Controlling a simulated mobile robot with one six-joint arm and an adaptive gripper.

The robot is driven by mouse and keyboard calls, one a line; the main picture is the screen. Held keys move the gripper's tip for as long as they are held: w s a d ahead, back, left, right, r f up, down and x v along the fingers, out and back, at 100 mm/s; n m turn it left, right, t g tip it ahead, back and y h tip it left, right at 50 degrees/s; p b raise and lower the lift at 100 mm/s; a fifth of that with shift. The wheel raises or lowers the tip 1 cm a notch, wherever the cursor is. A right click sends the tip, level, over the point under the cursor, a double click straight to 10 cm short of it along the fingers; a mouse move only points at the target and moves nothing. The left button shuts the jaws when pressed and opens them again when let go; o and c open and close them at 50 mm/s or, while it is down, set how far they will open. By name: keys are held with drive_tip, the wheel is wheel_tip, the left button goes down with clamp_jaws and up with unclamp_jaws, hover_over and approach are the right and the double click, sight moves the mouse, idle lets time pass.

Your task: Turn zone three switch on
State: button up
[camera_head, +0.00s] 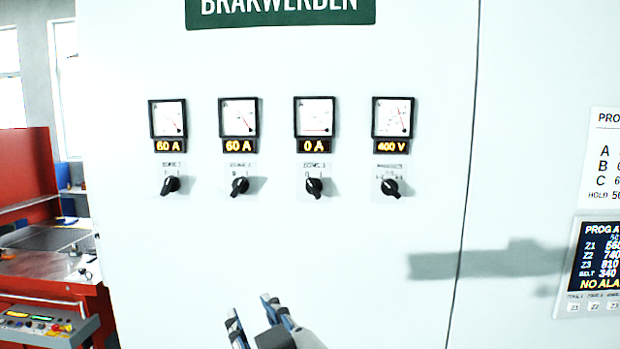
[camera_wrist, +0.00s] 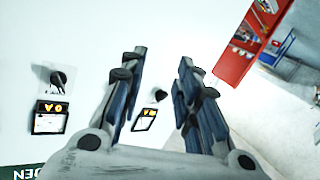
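The zone three switch (camera_head: 314,187) is a black rotary knob on the white cabinet, third from the left, its handle tipped toward the upper-left mark. The display above it (camera_head: 314,146) reads 0 A. My gripper (camera_head: 252,308) is open and empty, below and left of this switch and apart from it. In the wrist view, which is upside down, the gripper (camera_wrist: 162,58) shows its fingers spread. There the zone three switch (camera_wrist: 58,80) is left of the fingers. Another knob (camera_wrist: 160,95) shows between them; I cannot tell which one.
The zone one switch (camera_head: 170,185) and zone two switch (camera_head: 240,186) sit left, below displays reading 60 A. Another selector (camera_head: 391,187) sits right, below 400 V. A program screen (camera_head: 598,258) is far right, a red bench (camera_head: 28,190) far left. The panel below the switches is clear.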

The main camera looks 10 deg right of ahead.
wheel_tip(320, 180, up, 10)
drive_tip(key=w+d+t+h+p, duration=0.1)
drive_tip(key=d+t+h+p, duration=0.15)
drive_tip(key=p, duration=0.25)
drive_tip(key=m+h+p, duration=0.2)
drive_tip(key=h+p, duration=0.2)
drive_tip(key=h, duration=0.2)
approach(313, 189)
drive_tip(key=shift+g, duration=0.35)
drive_tip(key=x, duration=0.9)
drive_tip(key=shift+w+r+b, duration=0.1)
drive_tip(key=shift+r+b, duration=0.15)
drive_tip(key=shift+b, duration=0.05)
clamp_jaws()
